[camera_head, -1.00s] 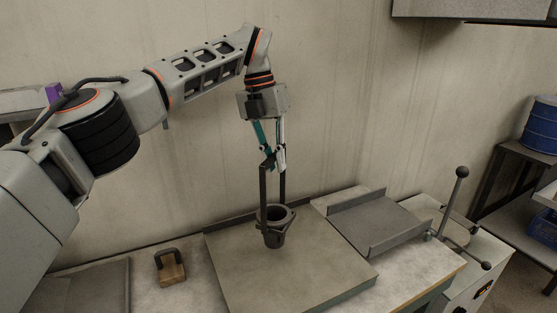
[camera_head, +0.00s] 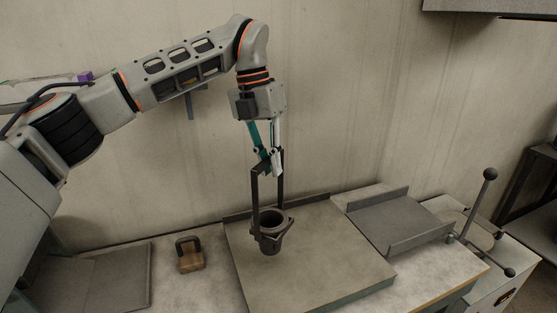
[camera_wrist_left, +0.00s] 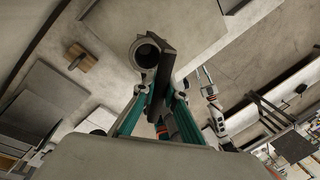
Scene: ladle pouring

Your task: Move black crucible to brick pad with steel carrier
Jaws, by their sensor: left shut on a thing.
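My left gripper (camera_head: 271,166) is shut on the top of the steel carrier (camera_head: 254,190), a dark frame with two uprights that hangs below the fingers. The black crucible (camera_head: 270,240), a dark open-topped cup, sits upright in the carrier's lower ring, over the left part of a large beige slab (camera_head: 325,255) with a raised back edge. A gap beneath it is hard to judge. In the left wrist view the crucible (camera_wrist_left: 148,52) shows its round mouth beside the dark carrier bar (camera_wrist_left: 166,70). I cannot tell which surface is the brick pad.
A brown block with a black handle (camera_head: 190,257) stands left of the slab. A flat grey plate (camera_head: 120,280) lies at far left. A grey tray with raised edges (camera_head: 395,220) and a lever with a ball knob (camera_head: 490,175) are at right. The wall is close behind.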

